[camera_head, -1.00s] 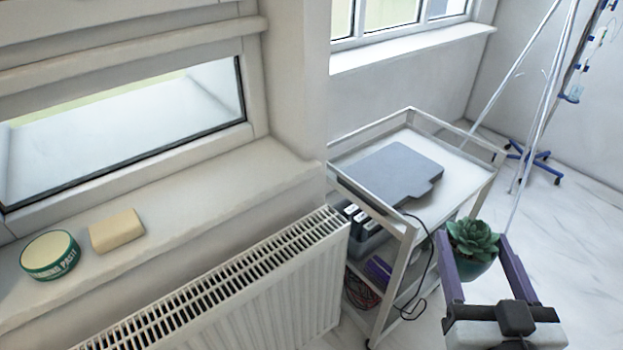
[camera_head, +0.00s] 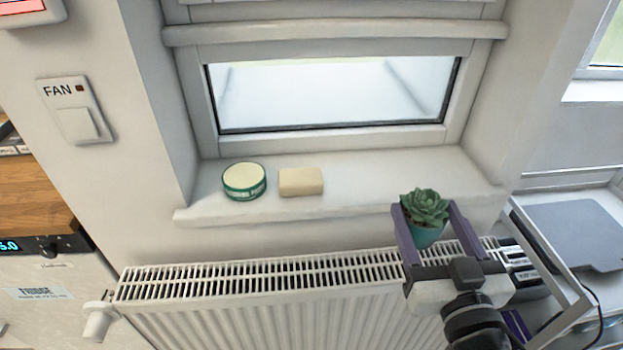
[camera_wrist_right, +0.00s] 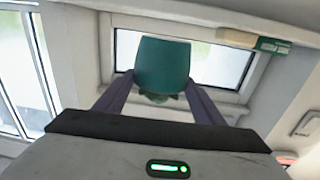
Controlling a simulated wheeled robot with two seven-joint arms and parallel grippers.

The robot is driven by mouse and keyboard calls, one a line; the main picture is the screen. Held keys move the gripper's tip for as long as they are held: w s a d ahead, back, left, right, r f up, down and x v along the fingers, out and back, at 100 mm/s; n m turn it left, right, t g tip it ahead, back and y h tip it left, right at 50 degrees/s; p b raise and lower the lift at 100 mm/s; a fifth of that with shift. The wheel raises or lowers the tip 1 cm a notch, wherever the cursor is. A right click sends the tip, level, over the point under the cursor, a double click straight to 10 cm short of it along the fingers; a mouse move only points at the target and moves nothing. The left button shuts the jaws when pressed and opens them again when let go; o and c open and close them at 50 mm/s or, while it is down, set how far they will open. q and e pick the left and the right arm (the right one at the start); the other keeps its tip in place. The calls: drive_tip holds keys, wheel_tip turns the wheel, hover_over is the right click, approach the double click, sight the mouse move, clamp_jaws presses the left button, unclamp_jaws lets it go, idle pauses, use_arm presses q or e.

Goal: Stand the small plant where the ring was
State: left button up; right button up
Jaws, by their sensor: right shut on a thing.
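The small plant (camera_head: 425,208) is a green succulent in a teal pot. My right gripper (camera_head: 437,222) is shut on the pot, one purple finger on each side, and holds it upright in front of the right part of the window sill (camera_head: 350,185). In the right wrist view the teal pot (camera_wrist_right: 163,66) hangs between the two fingers (camera_wrist_right: 160,92); this view looks upside down. No ring shows in these views. My left gripper is not in view.
A round green-and-cream tin (camera_head: 244,182) and a beige block (camera_head: 301,182) stand on the left half of the sill. The sill's right part is clear. A white radiator (camera_head: 270,300) is below. A trolley (camera_head: 555,255) stands at right.

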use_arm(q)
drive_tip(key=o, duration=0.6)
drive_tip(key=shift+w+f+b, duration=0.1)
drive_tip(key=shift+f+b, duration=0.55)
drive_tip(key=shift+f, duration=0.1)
use_arm(e)
drive_tip(key=w+a+r+n+y+b, duration=0.1)
drive_tip(key=w+r, duration=0.2)
drive_tip(key=w, duration=0.7)
drive_tip(key=w+a+r+y, duration=0.1)
drive_tip(key=w+r, duration=0.2)
drive_tip(key=w, duration=0.6)
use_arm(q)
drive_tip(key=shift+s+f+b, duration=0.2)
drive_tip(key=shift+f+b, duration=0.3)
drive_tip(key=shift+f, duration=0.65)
use_arm(e)
drive_tip(key=shift+w+a+f, duration=0.1)
drive_tip(key=shift+w+f, duration=0.05)
drive_tip(key=shift+f, duration=2.25)
drive_tip(key=shift+w+a+f, duration=0.1)
drive_tip(key=shift+w+f, duration=0.05)
drive_tip(key=shift+f, duration=2.2)
drive_tip(key=shift+f, duration=0.2)
drive_tip(key=o, duration=1.3)
